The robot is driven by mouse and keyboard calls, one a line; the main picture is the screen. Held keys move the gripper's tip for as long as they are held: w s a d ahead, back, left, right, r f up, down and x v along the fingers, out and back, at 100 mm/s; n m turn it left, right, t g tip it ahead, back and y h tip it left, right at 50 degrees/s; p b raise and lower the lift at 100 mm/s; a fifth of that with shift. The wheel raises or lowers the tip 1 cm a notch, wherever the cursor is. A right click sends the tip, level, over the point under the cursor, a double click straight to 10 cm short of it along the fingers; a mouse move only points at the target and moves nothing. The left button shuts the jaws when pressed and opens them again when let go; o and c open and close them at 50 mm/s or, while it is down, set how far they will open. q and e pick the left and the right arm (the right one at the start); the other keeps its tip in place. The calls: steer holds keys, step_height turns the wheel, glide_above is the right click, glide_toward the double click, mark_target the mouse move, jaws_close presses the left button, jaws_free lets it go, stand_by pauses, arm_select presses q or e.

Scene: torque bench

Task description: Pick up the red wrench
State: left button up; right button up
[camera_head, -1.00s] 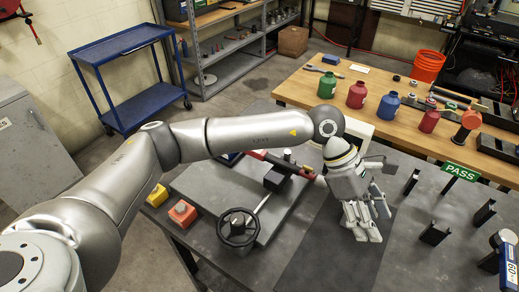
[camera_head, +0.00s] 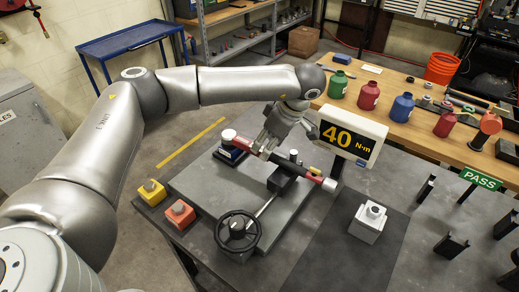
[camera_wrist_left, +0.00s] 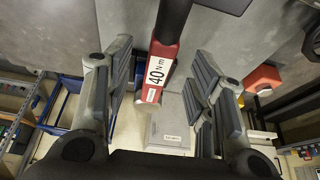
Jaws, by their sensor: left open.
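The red wrench (camera_head: 243,144) has a dark middle section and lies across a raised fixture on the bench. My left gripper (camera_head: 266,141) is open, with its fingers pointing down close above the wrench near its left end. In the left wrist view the wrench's red part (camera_wrist_left: 161,62), with a "40 N·m" label, shows between the two spread finger pairs of the left gripper (camera_wrist_left: 158,72). I cannot tell from these views whether a finger touches it. My right gripper is not in view.
A "40 N·m" display (camera_head: 348,137) stands right of the wrench. A black handwheel (camera_head: 237,231) is in front. Yellow (camera_head: 151,193) and orange (camera_head: 179,214) blocks sit at the left edge. A grey block (camera_head: 368,222) stands on the dark mat (camera_head: 335,255).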

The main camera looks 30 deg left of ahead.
mark_target(261, 151)
arm_select(q)
steer(key=p+x, duration=0.2)
steer(key=x, duration=0.2)
steer(key=shift+a+f+p, duration=0.25)
steer(key=shift+f+p, duration=0.05)
steer(key=shift+p, duration=0.05)
steer(key=shift+a+f, duration=0.1)
steer(key=shift+f, duration=0.2)
steer(key=c, duration=1.1)
steer(key=shift+w+r, duration=0.1)
jaws_close()
